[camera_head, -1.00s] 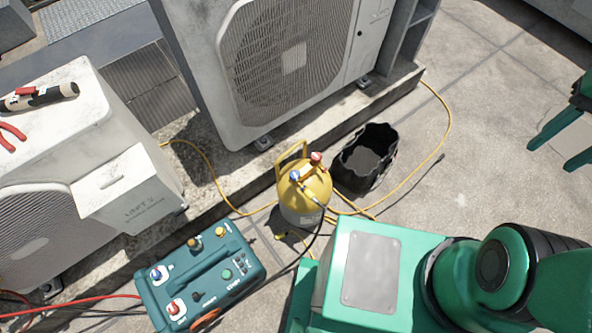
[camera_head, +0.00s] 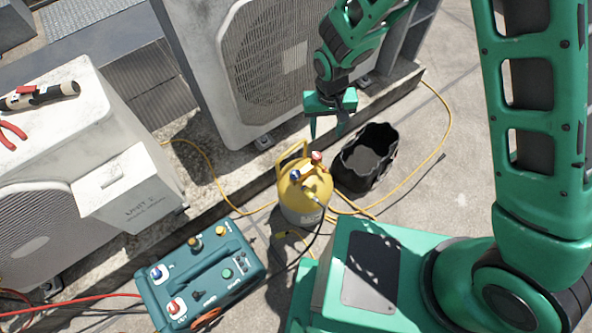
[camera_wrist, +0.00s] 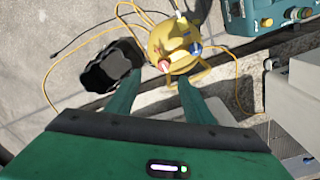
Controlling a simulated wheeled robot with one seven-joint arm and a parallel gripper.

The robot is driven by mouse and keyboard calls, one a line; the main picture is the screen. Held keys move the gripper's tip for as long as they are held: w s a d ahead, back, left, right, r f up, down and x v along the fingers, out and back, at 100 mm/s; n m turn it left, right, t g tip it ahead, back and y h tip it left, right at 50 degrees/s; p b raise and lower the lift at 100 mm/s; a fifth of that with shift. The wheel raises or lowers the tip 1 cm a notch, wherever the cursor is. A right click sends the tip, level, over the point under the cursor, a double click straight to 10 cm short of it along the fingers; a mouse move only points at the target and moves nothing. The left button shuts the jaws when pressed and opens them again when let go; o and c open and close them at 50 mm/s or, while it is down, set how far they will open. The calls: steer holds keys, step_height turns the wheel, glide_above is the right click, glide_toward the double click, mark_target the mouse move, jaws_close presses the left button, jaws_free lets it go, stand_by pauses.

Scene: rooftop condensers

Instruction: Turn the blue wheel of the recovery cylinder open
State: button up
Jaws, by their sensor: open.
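The recovery cylinder (camera_head: 304,194) is yellow on top with a pale lower body and stands upright on the paving. Its blue wheel (camera_head: 295,175) is on the left of the top, and a red wheel (camera_head: 317,157) is to the right. In the wrist view the blue wheel (camera_wrist: 195,48) sits right of the red wheel (camera_wrist: 164,66). My gripper (camera_head: 326,136) is open and empty, pointing down, above and slightly behind the cylinder. In the wrist view its two fingers (camera_wrist: 154,88) reach toward the cylinder, apart from both wheels.
A black bucket-like bag (camera_head: 365,158) stands right of the cylinder. A teal recovery machine (camera_head: 207,275) is at front left. Yellow hoses (camera_head: 447,118) and a black hose run around the cylinder. A large condenser (camera_head: 262,70) stands behind, a smaller white unit (camera_head: 85,140) at left.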

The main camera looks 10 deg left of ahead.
steer(key=n, duration=0.1)
glide_above(295, 174)
step_height(295, 174, down, 7)
steer(key=f, duration=0.1)
step_height(295, 174, down, 10)
steer(key=shift+f, duration=0.2)
steer(key=shift+d+n, duration=0.1)
steer(key=shift+n, duration=0.2)
steer(key=c, duration=1.1)
